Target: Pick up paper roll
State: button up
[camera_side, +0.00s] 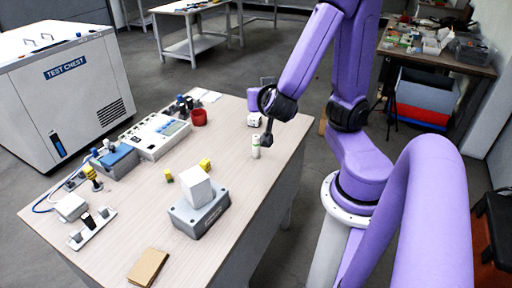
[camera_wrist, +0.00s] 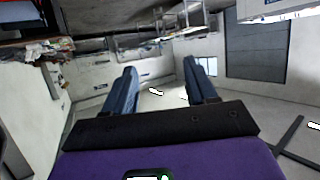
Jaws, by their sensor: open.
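A small white upright cylinder (camera_side: 256,147) with a greenish mark stands on the table's right part in the side view. It looks like the paper roll, but it is too small to be sure. My gripper (camera_side: 267,139) is just above and right of it, and a gap cannot be judged. In the wrist view my gripper (camera_wrist: 163,82) has two dark blue fingers spread apart with nothing held between them. The cylinder cannot be made out in the wrist view, which shows mostly the room.
The wooden table (camera_side: 140,212) also holds a red cup (camera_side: 198,118), a white instrument (camera_side: 157,135), a grey box with a white block (camera_side: 197,188) on it, yellow pieces (camera_side: 205,164) and a brown pad (camera_side: 148,267). The table's right edge is near my gripper.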

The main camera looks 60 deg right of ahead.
send_near(257, 144)
jog(key=shift+w+x, duration=0.25)
jog(key=shift+x, duration=3.65)
jog(key=x, duration=0.4)
jog(key=shift+s, duration=0.15)
jog(key=shift+w+d+f, duration=0.2)
jog(key=shift+w+d, duration=0.15)
jog(key=shift+d, duration=0.1)
jog(key=shift+c, duration=0.4)
jog(key=c, duration=1)
